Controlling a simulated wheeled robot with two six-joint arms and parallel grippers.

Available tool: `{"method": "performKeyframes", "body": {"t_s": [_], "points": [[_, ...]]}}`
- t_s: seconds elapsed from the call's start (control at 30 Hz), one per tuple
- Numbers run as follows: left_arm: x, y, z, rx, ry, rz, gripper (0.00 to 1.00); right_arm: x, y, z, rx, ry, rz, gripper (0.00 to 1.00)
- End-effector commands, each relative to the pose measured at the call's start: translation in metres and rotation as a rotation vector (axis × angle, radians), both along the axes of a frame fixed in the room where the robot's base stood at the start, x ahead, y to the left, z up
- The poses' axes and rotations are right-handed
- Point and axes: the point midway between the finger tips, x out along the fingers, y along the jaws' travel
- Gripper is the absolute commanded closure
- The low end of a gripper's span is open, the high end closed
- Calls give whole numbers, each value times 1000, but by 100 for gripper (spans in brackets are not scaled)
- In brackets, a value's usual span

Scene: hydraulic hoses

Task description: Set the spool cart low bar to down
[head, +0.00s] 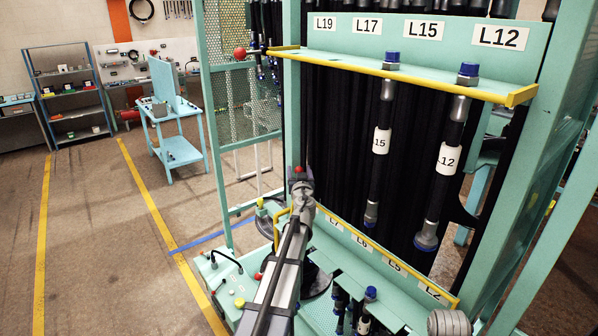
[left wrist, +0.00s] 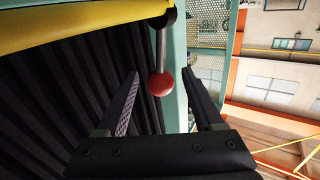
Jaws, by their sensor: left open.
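The spool cart (head: 301,100) is a teal frame with black hoses. Its low bar (head: 388,257) is a yellow-edged strip across the front, above a shelf with labels. A red ball knob (head: 300,169) shows just past my left gripper (head: 299,183), near the bar's left end. In the left wrist view, a red ball (left wrist: 161,84) on a metal rod lies between the spread fingers of my left gripper (left wrist: 163,88), with a gap to each finger. The rod's dark pivot is beside a yellow strip (left wrist: 70,20). My right gripper is out of view.
An upper yellow bar (head: 400,77) crosses the cart, with another red knob (head: 240,53) at its left. Hoses tagged 15 (head: 381,140) and L12 (head: 448,158) hang between the bars. A small teal table (head: 178,150) stands at left, with open floor before it.

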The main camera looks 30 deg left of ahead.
Motion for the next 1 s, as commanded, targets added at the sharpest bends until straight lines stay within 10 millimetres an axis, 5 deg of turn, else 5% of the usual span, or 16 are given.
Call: {"method": "performKeyframes", "body": {"t_s": [0.3,0.9,1.0], "points": [[5,4,0,0,0,0,31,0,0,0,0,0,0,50],[5,3,0,0,0,0,99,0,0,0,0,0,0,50],[5,3,0,0,0,0,100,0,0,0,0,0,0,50]]}}
